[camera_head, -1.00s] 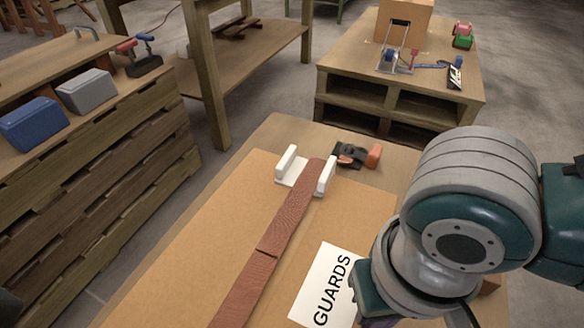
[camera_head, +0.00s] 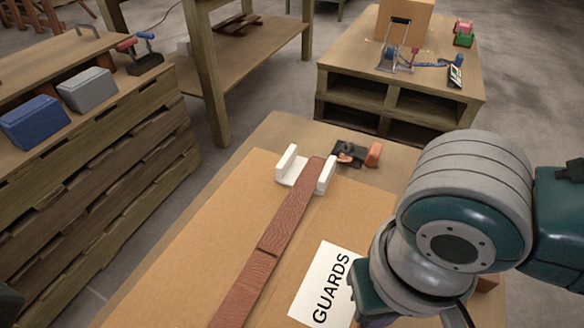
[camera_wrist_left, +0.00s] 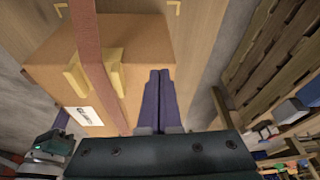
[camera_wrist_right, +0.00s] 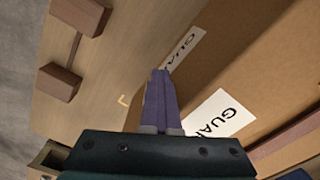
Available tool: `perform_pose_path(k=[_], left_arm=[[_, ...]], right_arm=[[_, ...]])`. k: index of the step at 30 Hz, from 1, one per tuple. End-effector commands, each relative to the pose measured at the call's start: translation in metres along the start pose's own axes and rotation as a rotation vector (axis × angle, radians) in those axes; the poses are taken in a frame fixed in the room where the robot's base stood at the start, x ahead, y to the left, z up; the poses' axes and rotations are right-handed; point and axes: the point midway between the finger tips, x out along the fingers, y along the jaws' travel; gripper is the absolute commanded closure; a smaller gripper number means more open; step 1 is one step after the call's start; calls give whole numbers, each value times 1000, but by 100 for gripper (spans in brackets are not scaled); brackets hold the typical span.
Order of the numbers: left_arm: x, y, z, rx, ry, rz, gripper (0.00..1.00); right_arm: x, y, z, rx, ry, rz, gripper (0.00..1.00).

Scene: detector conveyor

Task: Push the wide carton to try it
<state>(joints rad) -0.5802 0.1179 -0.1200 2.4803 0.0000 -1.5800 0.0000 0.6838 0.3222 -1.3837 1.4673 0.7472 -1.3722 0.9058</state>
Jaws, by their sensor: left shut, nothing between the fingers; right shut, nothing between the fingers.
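The wide carton (camera_head: 185,240) is a brown box with a white GUARDS label (camera_head: 325,285) on top. A reddish-brown strap (camera_head: 262,250) runs across it, between two upright walls of a white guard (camera_head: 291,168) at the far edge. In the left wrist view, the carton (camera_wrist_left: 50,62) sits left of my shut, empty left gripper (camera_wrist_left: 159,72), whose fingertips overlap its edge in the picture. In the right wrist view, my right gripper (camera_wrist_right: 160,74) is shut and empty beside the carton (camera_wrist_right: 225,50). Contact cannot be told in either view. In the head view my right fingers are mostly hidden.
A red-and-black tool (camera_head: 357,154) lies beyond the carton's far edge. Two wooden blocks (camera_wrist_right: 60,83) stand on the table near my right gripper. A pallet table (camera_head: 345,75) with another carton (camera_head: 420,18) stands behind. A slatted bench (camera_head: 120,150) stands at left.

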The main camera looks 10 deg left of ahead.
Motion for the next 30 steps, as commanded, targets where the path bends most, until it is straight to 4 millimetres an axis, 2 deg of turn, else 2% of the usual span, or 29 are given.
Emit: perform_pose_path(k=[30], left_arm=[[-6, -2, -2, 6, -1, -5, 100]], right_arm=[[-2, -5, -3, -3, 8, -11, 100]])
